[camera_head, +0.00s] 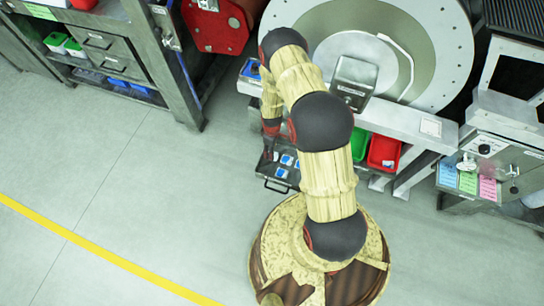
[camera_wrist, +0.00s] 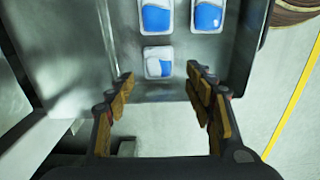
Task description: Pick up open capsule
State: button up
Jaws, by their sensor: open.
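Three white-and-blue capsules lie in a grey metal tray (camera_wrist: 240,75) in the wrist view. One capsule (camera_wrist: 158,62) lies alone closest to me, between and just beyond my fingertips. The other two, a left capsule (camera_wrist: 156,16) and a right capsule (camera_wrist: 207,16), lie farther in and are cut by the top edge. I cannot tell which capsule is open. My gripper (camera_wrist: 159,77) is open and empty, its fingers spread to either side of the near capsule. In the head view the dark tray (camera_head: 268,184) sits low beside my base, with small blue-and-white capsules in it.
A large round drum (camera_head: 445,40) stands behind my arm. Green (camera_head: 360,143) and red (camera_head: 384,152) bins sit below its bench, right of the tray. A metal drawer cabinet (camera_head: 110,60) stands at the left. The floor at lower left is clear.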

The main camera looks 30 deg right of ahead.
notch_tip(320, 180, down, 6)
jog(key=shift+w+r+b, duration=0.1)
jog(key=shift+r+b, duration=0.15)
jog(key=shift+b, duration=1)
jog(key=shift+r, duration=0.1)
jog(key=c, duration=0.3)
jog(key=c, duration=0.4)
